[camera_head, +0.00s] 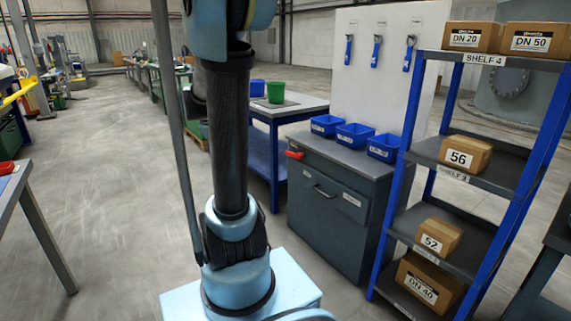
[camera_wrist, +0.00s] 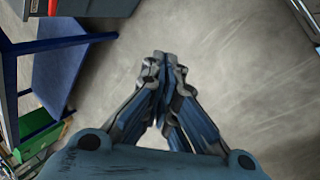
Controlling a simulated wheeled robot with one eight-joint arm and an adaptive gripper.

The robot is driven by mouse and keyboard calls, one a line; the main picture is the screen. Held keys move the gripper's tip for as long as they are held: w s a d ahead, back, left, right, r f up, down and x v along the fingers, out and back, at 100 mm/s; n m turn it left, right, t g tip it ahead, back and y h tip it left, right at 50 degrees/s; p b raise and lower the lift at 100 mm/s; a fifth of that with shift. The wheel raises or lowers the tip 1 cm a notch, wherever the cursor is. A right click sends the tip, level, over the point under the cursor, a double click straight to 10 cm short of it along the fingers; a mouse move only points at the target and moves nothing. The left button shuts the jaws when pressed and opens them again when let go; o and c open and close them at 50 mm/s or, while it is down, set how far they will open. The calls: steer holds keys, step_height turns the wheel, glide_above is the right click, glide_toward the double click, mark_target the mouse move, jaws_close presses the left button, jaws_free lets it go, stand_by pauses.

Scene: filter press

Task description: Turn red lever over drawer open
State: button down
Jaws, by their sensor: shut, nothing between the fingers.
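A red lever (camera_head: 295,154) sits at the upper left of the grey cabinet (camera_head: 322,234), just under its top and above a drawer. The drawer (camera_head: 335,199) has a bar handle and looks closed. In the wrist view my gripper (camera_wrist: 165,58) is shut and empty, with its fingers together over bare concrete floor. The gripper does not show in the head view. A grey edge with a thin red strip (camera_wrist: 42,18) shows at the top left of the wrist view; I cannot tell exactly what part it is.
Several blue bins (camera_head: 354,136) stand on the cabinet top. A blue-framed shelf rack (camera_head: 401,169) with boxes stands close on its right. A blue workbench (camera_head: 277,116) with a green bucket (camera_head: 276,92) stands on its left. Floor in front is free.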

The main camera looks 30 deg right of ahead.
mark_target(294, 155)
steer(key=w+d+f+n+h, duration=0.2)
steer(key=w+d+f+n, duration=0.15)
steer(key=w+d, duration=0.75)
steer(key=w+d+f+n+h, duration=0.35)
steer(key=w+d, duration=0.45)
steer(key=w, duration=0.5)
steer(key=w+d+f+n+h, duration=0.1)
steer(key=w+d+f+n, duration=0.1)
steer(key=d+f, duration=0.6)
steer(key=w+d+f+n+g+h, duration=0.1)
steer(key=w+d+f+n, duration=0.1)
steer(key=d+f, duration=0.6)
steer(key=w+d+f+n+g+h, duration=0.1)
steer(key=w+d+f, duration=0.3)
steer(key=d+f, duration=0.5)
steer(key=shift+w+d+f+n+h, duration=0.1)
steer(key=shift+d+n+h, duration=0.35)
steer(key=shift+d+n, duration=0.45)
steer(key=shift+w+a+r, duration=0.1)
steer(key=shift+w+r, duration=0.05)
steer(key=shift+r, duration=0.9)
steer(key=shift+w+r, duration=0.1)
steer(key=shift+r, duration=0.95)
